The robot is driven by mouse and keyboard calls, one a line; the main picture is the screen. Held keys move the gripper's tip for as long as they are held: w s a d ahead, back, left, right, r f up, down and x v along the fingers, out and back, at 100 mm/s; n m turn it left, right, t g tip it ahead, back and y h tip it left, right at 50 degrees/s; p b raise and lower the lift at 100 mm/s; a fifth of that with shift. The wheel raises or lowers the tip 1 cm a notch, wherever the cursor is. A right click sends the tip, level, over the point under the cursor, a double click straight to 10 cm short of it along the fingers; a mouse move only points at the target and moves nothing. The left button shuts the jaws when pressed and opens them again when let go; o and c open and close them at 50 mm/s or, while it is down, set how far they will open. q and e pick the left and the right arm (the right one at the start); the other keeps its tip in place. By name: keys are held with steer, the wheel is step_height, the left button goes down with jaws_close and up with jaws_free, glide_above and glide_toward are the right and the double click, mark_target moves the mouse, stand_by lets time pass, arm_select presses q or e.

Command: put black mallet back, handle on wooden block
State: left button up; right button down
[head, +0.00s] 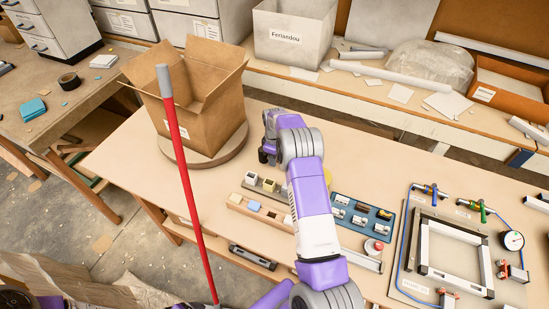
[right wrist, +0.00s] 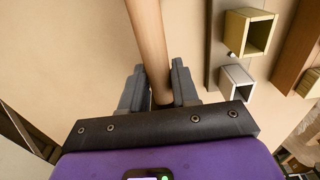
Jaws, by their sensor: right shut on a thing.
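My right gripper (head: 267,152) is at the far end of my purple arm, above the table to the right of the cardboard box. In the right wrist view, the gripper (right wrist: 158,88) is shut on a light wooden handle (right wrist: 149,40), which passes between the fingers and runs out of the top edge. I take it for the mallet's handle; no black head shows in either view. My arm hides much of the table behind it in the head view. I cannot pick out the wooden block with certainty. My left gripper is not in view.
A cardboard box (head: 210,115) stands on a round turntable (head: 228,152). A wooden rack (head: 240,203) with small pieces, a blue tray (head: 349,228) and a square frame fixture (head: 455,235) lie nearer. A red pole (head: 185,180) crosses the left side.

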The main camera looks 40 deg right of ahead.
steer(key=shift+f+b, duration=1.35)
steer(key=shift+f, duration=0.4)
stand_by(0.7)
jaws_free()
stand_by(0.7)
steer(key=shift+r+p, duration=1.95)
steer(key=shift+r, duration=1.55)
